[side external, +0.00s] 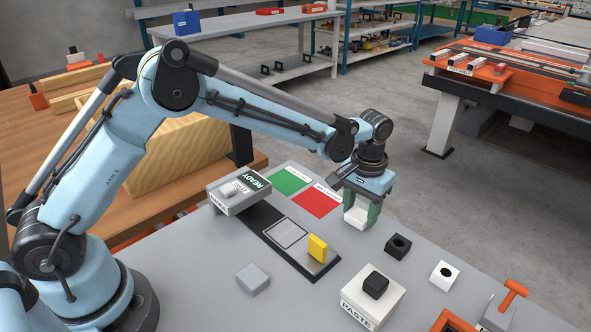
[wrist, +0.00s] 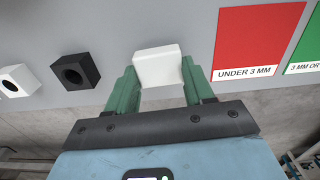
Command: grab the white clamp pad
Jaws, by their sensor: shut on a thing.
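The white clamp pad (side external: 356,215) is a small white block between the green fingers of my gripper (side external: 361,209) in the side external view. The wrist view shows the pad (wrist: 158,66) between the two fingertips of my gripper (wrist: 159,74). My gripper is shut on it. The gripper is near the far edge of the grey table, to the right of the red square. I cannot tell exactly how high the pad is above the table.
A red square (side external: 317,204) and a green square (side external: 288,180) lie on the grey table. A yellow block (side external: 317,248) stands on a dark strip. A black holed block (side external: 398,247), a white holed block (side external: 444,275) and a PASTE box (side external: 372,304) stand nearer. A grey block (side external: 253,279) lies front left.

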